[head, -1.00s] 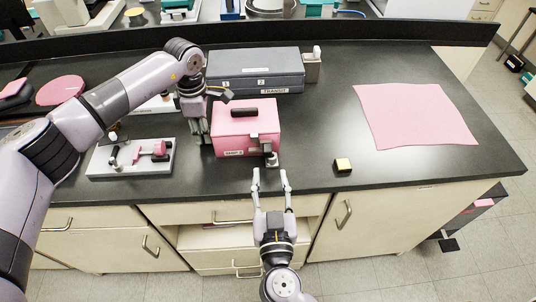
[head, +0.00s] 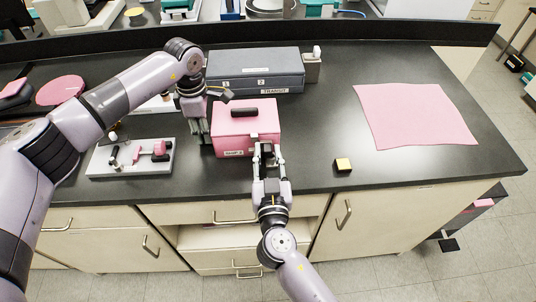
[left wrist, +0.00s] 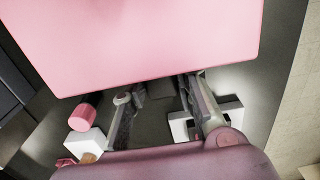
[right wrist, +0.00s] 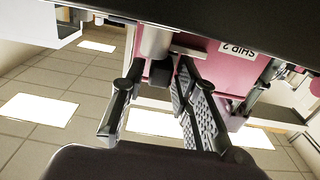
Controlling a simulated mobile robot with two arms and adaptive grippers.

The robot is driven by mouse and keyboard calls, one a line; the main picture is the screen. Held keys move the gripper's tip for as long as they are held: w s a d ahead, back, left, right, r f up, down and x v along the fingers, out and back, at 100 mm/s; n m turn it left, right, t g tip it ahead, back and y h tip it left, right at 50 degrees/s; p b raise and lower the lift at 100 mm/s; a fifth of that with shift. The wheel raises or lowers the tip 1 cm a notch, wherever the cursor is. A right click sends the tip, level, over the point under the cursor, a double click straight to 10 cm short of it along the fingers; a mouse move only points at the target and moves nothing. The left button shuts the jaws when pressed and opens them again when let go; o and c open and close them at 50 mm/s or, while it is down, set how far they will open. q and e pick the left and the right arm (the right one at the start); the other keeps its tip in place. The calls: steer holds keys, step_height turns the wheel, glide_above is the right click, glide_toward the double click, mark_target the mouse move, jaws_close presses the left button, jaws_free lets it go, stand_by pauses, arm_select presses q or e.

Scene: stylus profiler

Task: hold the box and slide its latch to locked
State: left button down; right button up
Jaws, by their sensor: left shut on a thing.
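The pink box (head: 247,112) with a dark top handle (head: 244,113) stands near the counter's front edge. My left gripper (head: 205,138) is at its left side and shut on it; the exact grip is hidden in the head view. In the left wrist view the box (left wrist: 150,40) fills the top. My right gripper (head: 268,151) is at the box's front right, fingers apart. In the right wrist view a grey latch fitting (right wrist: 157,40) with a dark knob (right wrist: 160,73) lies between its open fingers (right wrist: 155,82). Which position the latch is in I cannot tell.
A grey TRANSIT case (head: 255,72) stands behind the box. A white fixture plate (head: 130,172) with pink parts is to the left. A small yellow-topped black block (head: 343,165) and a pink cloth (head: 415,115) lie right. The counter between box and cloth is clear.

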arm_select(q)
steer(key=shift+s+f, duration=0.15)
steer(key=shift+f, duration=0.1)
arm_select(e)
jaws_close()
steer(key=shift+a, duration=1.6)
steer(key=shift+o, duration=1.7)
jaws_free()
steer(key=shift+s, duration=0.1)
steer(key=s, duration=1.2)
